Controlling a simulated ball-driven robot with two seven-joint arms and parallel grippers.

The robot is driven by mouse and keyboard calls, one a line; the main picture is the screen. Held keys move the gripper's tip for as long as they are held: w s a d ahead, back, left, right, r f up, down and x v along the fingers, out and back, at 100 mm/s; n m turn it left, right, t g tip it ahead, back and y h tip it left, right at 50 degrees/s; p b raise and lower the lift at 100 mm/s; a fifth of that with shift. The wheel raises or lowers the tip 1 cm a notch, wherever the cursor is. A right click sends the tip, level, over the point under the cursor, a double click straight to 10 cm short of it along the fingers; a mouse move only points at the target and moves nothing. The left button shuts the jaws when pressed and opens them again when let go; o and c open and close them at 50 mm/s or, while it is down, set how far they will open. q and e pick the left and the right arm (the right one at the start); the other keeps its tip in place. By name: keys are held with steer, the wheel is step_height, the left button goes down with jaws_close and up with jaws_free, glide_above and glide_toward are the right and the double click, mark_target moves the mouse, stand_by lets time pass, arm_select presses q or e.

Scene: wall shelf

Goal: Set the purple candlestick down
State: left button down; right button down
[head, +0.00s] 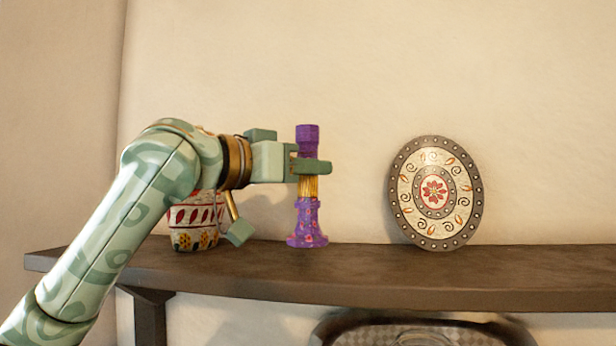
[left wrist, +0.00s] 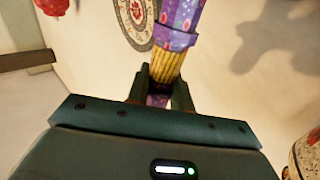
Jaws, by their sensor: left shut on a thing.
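The purple candlestick (head: 308,215) stands upright at the dark wooden wall shelf (head: 420,275), with a yellow middle section. Its base shows at the level of the shelf top; I cannot tell whether it touches. My left gripper (head: 312,168) comes in from the left and is shut around the candlestick's upper middle. In the left wrist view the candlestick (left wrist: 178,35) runs up from between the two fingers (left wrist: 160,88). My right gripper is in neither view.
A patterned pot (head: 195,222) stands on the shelf behind my left arm, partly hidden. A round decorated plate (head: 436,193) leans against the wall to the right. The shelf between candlestick and plate is clear. A dark patterned object (head: 420,330) shows below the shelf.

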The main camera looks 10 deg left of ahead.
mark_target(308, 234)
arm_select(q)
steer(key=shift+w+a+f, duration=0.1)
steer(key=shift+a+f, duration=0.15)
steer(key=shift+f, duration=0.35)
steer(key=shift+w+a+f, duration=0.1)
steer(key=shift+a+f, duration=0.1)
steer(key=shift+f, duration=0.35)
steer(key=shift+w, duration=0.1)
steer(key=shift+d, duration=0.2)
steer(key=shift+s+d+f, duration=0.15)
steer(key=shift+s, duration=0.05)
steer(key=c, duration=1.4)
jaws_free()
steer(key=shift+o, duration=0.8)
steer(key=shift+w+a, duration=0.1)
steer(key=shift+a, duration=0.15)
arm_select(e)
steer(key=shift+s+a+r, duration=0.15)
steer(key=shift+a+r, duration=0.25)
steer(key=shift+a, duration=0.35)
